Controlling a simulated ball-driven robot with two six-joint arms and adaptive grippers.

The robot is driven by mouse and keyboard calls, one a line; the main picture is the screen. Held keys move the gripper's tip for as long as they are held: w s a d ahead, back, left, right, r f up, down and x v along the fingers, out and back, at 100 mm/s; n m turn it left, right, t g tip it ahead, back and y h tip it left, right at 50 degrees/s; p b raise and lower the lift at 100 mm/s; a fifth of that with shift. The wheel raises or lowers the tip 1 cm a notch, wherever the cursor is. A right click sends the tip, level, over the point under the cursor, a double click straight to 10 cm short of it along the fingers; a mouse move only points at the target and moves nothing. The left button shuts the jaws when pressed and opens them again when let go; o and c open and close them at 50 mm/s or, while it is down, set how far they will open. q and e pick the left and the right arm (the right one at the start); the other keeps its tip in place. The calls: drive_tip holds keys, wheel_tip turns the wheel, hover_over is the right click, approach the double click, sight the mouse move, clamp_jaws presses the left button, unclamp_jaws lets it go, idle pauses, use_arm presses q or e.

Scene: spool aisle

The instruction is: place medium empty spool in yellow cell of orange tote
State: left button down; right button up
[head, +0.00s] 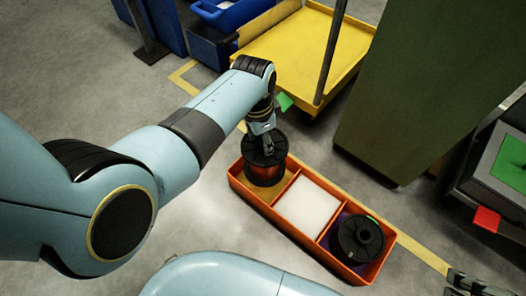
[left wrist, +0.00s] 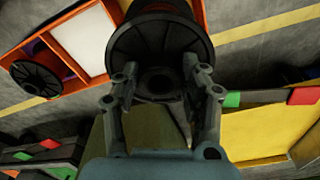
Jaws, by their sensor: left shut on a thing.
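A spool with black flanges and a reddish-brown middle (head: 264,172) is in my left gripper (head: 266,147), upright at the left cell of the orange tote (head: 290,233). My fingers are shut on its top hub; the left wrist view shows its black flange (left wrist: 135,45) between them. The yellowish cell floor (head: 257,193) shows only in part, so I cannot tell whether the spool touches it. The middle cell is white (head: 307,206). A black spool (head: 358,239) stands in the purple right cell. My right gripper (head: 472,284) is partly in view at the lower right corner.
A yellow platform cart (head: 295,50) with a post stands behind the tote. A tall dark green block (head: 415,90) stands at the back right. A dark rack with green and red tags (head: 486,219) is at the right edge. The grey floor left of the tote is clear.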

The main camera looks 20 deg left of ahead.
wheel_tip(320, 180, down, 6)
drive_tip(key=w+t+b, duration=0.1)
drive_tip(key=t+b, duration=0.2)
drive_tip(key=t, duration=0.1)
drive_tip(key=shift+w, duration=0.15)
drive_tip(key=shift+f+t, duration=0.1)
drive_tip(key=shift+t, duration=0.2)
drive_tip(key=w+a+r+n+t+y+b, duration=0.1)
drive_tip(key=w+r+t+b, duration=0.2)
drive_tip(key=w+r+t, duration=0.2)
drive_tip(key=shift+w+a+r+t+b, duration=0.2)
drive_tip(key=shift+r+t+b, duration=0.1)
drive_tip(key=shift+r+t, duration=0.7)
